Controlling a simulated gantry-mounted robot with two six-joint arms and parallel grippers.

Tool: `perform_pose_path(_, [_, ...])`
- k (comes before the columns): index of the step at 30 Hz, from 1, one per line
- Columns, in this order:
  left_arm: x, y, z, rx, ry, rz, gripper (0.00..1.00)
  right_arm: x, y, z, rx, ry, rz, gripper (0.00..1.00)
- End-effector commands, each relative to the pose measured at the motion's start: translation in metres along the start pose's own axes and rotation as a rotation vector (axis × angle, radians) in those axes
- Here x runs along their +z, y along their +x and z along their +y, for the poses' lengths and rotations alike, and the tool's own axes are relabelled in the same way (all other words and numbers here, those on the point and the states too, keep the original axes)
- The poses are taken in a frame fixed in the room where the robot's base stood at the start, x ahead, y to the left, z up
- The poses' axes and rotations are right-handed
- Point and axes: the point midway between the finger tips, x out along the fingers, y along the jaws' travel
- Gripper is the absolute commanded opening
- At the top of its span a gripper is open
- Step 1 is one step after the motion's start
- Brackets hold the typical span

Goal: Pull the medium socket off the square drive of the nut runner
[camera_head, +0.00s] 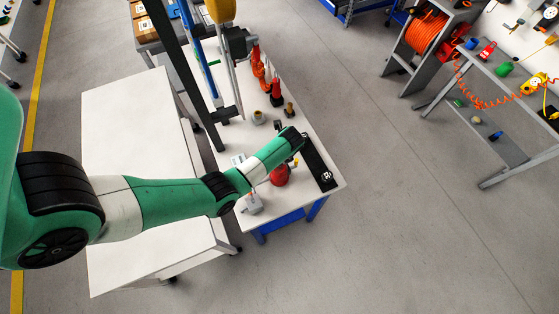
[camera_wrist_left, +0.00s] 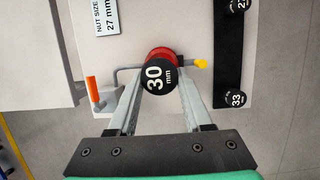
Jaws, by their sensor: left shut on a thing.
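In the left wrist view, the medium socket (camera_wrist_left: 158,78) is a black cylinder with its end marked 30 mm facing the camera. My left gripper (camera_wrist_left: 160,85) has its two grey fingers closed on its sides. The red body of the nut runner (camera_wrist_left: 160,52) shows right behind the socket; the square drive is hidden, so I cannot tell how far the socket sits on it. In the head view, the red nut runner (camera_head: 280,175) is on the white table beside my green left arm, whose fingers are hidden. My right gripper is in neither view.
A black mat (camera_wrist_left: 236,60) right of the nut runner bears a 33 mm socket (camera_wrist_left: 235,98) and another socket (camera_wrist_left: 237,5). A nut size 27 mm label (camera_wrist_left: 105,15) lies at upper left.

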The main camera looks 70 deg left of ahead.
Motion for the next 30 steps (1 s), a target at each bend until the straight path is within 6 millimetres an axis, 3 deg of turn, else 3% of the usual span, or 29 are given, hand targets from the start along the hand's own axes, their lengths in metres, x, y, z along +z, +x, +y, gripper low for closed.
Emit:
perform_pose_path(12, [0.009, -0.029, -0.001, -0.001, 0.0, -0.001, 0.0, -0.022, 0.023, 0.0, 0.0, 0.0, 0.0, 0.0])
perform_pose_path(30, [0.007, -0.029, 0.007, 0.035, -0.037, 0.008, 0.0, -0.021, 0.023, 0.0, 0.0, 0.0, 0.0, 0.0])
